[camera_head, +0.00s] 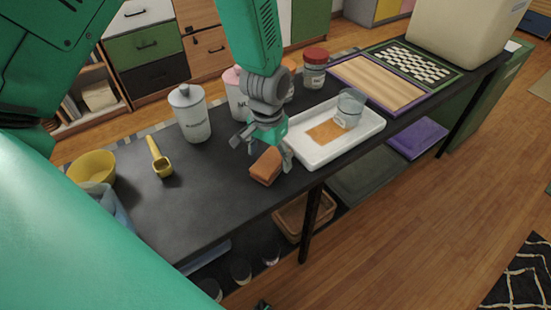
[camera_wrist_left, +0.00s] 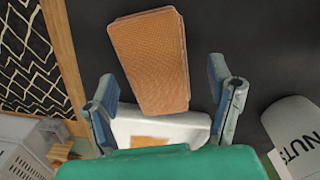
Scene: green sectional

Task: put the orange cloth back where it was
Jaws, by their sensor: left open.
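The orange cloth (camera_head: 266,166) is a thick folded block on the dark table, near its front edge and just left of the white tray (camera_head: 372,137). In the left wrist view the cloth (camera_wrist_left: 150,62) has a woven texture and lies flat. My left gripper (camera_head: 262,146) is above and beside the cloth, pointing down, and hides part of it in the head view. Its fingers (camera_wrist_left: 165,95) are spread and hold nothing; the cloth's near end lies between their lines. A flat orange patch (camera_head: 327,132) shows inside the tray.
A clear glass (camera_head: 349,108) stands in the tray. A white canister (camera_head: 191,113), a yellow scoop (camera_head: 159,160) and a yellow bowl (camera_head: 92,168) are left. A red-lidded jar (camera_head: 315,70) and a striped board (camera_head: 377,84) are behind the tray.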

